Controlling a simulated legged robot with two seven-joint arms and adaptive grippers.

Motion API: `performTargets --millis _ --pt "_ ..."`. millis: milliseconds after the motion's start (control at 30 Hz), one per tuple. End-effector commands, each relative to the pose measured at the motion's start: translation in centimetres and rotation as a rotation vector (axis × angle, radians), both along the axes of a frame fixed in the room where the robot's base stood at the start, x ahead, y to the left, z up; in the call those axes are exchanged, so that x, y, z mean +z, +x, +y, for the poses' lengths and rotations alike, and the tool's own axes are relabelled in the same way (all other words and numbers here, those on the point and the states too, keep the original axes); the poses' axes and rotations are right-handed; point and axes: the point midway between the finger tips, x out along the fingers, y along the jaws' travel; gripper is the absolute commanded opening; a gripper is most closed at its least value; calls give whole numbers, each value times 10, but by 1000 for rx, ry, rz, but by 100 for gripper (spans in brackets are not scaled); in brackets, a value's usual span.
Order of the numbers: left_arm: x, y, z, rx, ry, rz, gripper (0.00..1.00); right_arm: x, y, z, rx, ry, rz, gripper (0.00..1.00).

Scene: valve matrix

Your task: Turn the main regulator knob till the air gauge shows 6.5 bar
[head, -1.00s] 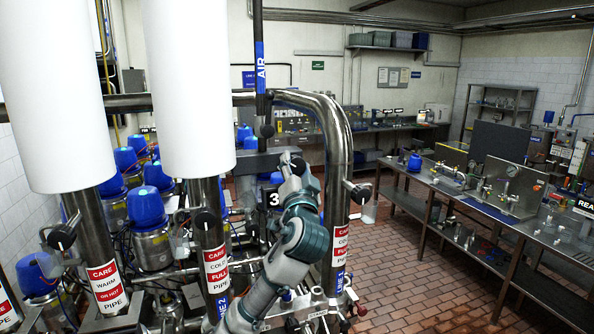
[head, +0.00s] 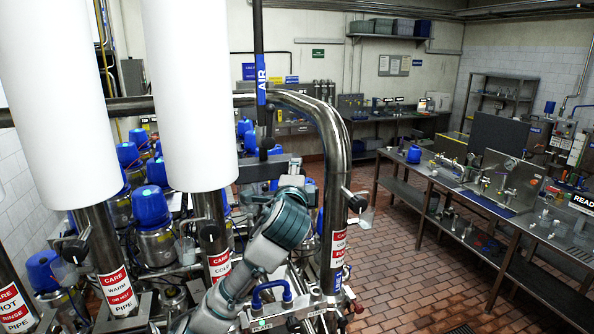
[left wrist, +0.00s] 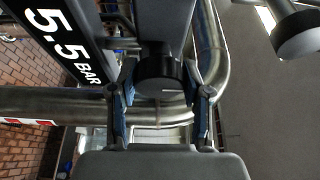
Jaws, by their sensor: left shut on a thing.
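The main regulator knob (left wrist: 160,78) is a dark round knob in the left wrist view. My left gripper (left wrist: 160,92) has one finger on each side of it and is shut on it. The black gauge display (left wrist: 66,46) at the upper left of that view reads 5.5 BAR in white. In the head view, the upright dark pipe with the blue AIR label (head: 261,82) comes down behind my left arm. The arm hides most of the regulator there, and the display face cannot be read. My right gripper is in neither view.
A bent steel pipe (head: 335,150) stands close to the right of my left arm. White-wrapped pipes (head: 195,90) and blue-capped valves (head: 151,207) crowd the left. A workbench (head: 470,205) stands at right, with open tiled floor (head: 400,275) before it.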

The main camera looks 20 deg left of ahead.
Motion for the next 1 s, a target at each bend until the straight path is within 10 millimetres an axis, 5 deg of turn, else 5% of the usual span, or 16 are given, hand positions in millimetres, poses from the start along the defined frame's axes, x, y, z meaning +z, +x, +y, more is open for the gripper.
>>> performTargets --millis 433,1000 --pt "-1 1 3 6 206 142 13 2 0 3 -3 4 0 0" --pt "1 1 3 6 242 163 13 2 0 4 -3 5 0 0"
